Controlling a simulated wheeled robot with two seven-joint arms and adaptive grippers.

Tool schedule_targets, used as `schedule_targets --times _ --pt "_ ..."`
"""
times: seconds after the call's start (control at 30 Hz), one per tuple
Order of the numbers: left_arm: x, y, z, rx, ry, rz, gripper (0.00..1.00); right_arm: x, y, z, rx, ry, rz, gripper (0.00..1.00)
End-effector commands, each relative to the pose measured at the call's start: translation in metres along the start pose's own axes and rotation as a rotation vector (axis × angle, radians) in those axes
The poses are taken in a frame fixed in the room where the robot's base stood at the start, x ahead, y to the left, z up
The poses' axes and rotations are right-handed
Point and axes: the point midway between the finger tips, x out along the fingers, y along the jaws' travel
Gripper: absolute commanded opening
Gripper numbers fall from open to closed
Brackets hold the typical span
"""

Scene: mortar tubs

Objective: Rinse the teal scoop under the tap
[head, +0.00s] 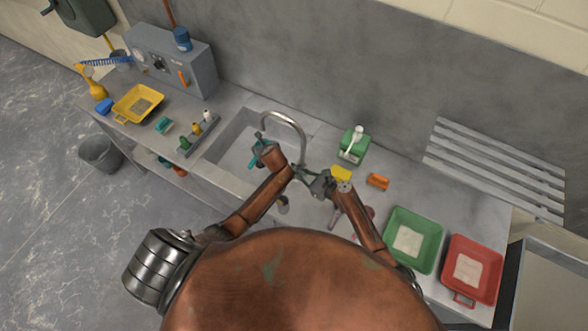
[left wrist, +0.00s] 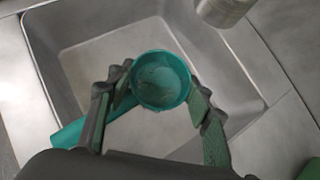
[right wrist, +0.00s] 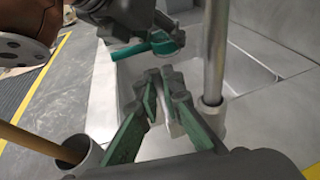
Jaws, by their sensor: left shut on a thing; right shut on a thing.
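The teal scoop (left wrist: 160,78) is held by my left gripper (head: 259,153) over the sink basin (head: 228,134). In the left wrist view its round cup faces the camera, with dull residue inside, and its handle points lower left. The tap (head: 287,118) arches over the basin. Its spout end (left wrist: 222,10) is beyond the cup at upper right, not directly over it in that view. I see no water stream. My right gripper (head: 299,171) is shut by the tap's post (right wrist: 214,60) on a narrow pale piece (right wrist: 172,115), seemingly the tap's lever, mostly hidden by the fingers.
Green (head: 427,226) and red (head: 488,272) tubs are further right. A yellow tub (head: 127,110) and small bottles are left of the sink.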

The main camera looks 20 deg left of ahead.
Motion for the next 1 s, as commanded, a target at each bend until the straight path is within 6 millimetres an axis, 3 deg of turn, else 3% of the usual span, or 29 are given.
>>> schedule_targets --times 0.2,0.23,0.5,0.8,1.0 --pt "0.000 0.000 0.000 0.000 -0.001 0.000 0.20 -0.001 0.000 -0.003 0.003 0.004 -0.001 0.00" --pt "0.000 0.000 0.000 0.000 -0.001 0.000 0.20 -0.001 0.000 -0.003 0.003 0.004 -0.001 0.08" --pt "0.000 0.000 0.000 0.000 -0.001 0.000 0.20 -0.001 0.000 -0.002 0.002 0.002 -0.001 0.26" --pt "0.000 0.000 0.000 0.000 -0.001 0.000 0.20 -0.002 0.000 -0.001 0.001 0.002 -0.001 0.26" --pt "0.000 0.000 0.000 0.000 -0.001 0.000 0.20 -0.021 -0.001 -0.002 0.000 0.002 -0.002 0.26"
